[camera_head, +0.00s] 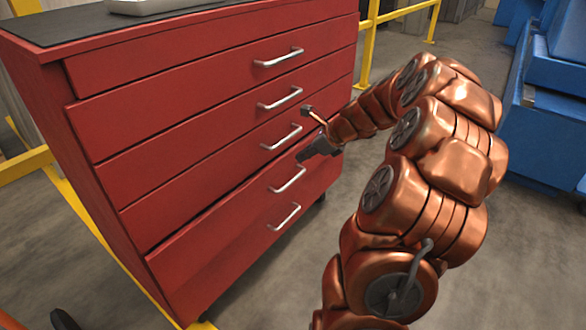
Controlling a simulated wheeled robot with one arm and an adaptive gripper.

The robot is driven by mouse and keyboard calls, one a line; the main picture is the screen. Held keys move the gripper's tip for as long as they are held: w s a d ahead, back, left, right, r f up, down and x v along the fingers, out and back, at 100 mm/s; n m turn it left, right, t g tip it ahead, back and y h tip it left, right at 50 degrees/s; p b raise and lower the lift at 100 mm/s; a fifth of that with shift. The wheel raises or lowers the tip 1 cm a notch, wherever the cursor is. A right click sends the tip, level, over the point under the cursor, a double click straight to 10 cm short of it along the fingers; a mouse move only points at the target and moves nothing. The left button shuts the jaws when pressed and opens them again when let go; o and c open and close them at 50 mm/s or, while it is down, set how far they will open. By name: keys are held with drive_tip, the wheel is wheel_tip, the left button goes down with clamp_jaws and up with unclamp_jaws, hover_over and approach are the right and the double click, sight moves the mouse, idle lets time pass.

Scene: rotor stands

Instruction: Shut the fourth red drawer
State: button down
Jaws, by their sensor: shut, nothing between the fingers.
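A red cabinet (110,80) with a column of drawers stands at the left, each drawer with a silver bar handle. The fourth red drawer (215,240) is second from the bottom. A dark gap runs along its top edge, and its front seems to stand slightly out from the drawer above. My gripper (304,156) is shut and empty, just above and right of this handle, in front of the cabinet. I cannot tell whether it touches the drawer front.
The other drawers look closed, including the bottom one with its handle (284,217). A dark mat (75,24) covers the cabinet top. Yellow rails (364,45) stand behind. Blue equipment (545,135) is at the right. Grey floor (270,285) in front of the cabinet is free.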

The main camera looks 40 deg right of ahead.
drive_tip(key=d+f+m+t+h, duration=0.1)
drive_tip(key=d+f+m, duration=0.15)
drive_tip(key=d, duration=0.45)
drive_tip(key=b, duration=0.6)
approach(286, 161)
drive_tip(key=shift+m, duration=0.35)
drive_tip(key=w+f, duration=0.1)
drive_tip(key=f, duration=0.2)
drive_tip(key=w+f, duration=0.1)
drive_tip(key=f, duration=0.1)
drive_tip(key=shift+w+a+f, duration=0.1)
drive_tip(key=shift+w+a, duration=0.2)
drive_tip(key=shift+w, duration=0.05)
drive_tip(key=shift+w+a, duration=0.25)
drive_tip(key=shift+w, duration=0.5)
drive_tip(key=shift+w+r+p, duration=0.1)
drive_tip(key=shift+r+p, duration=0.2)
drive_tip(key=shift+p, duration=0.05)
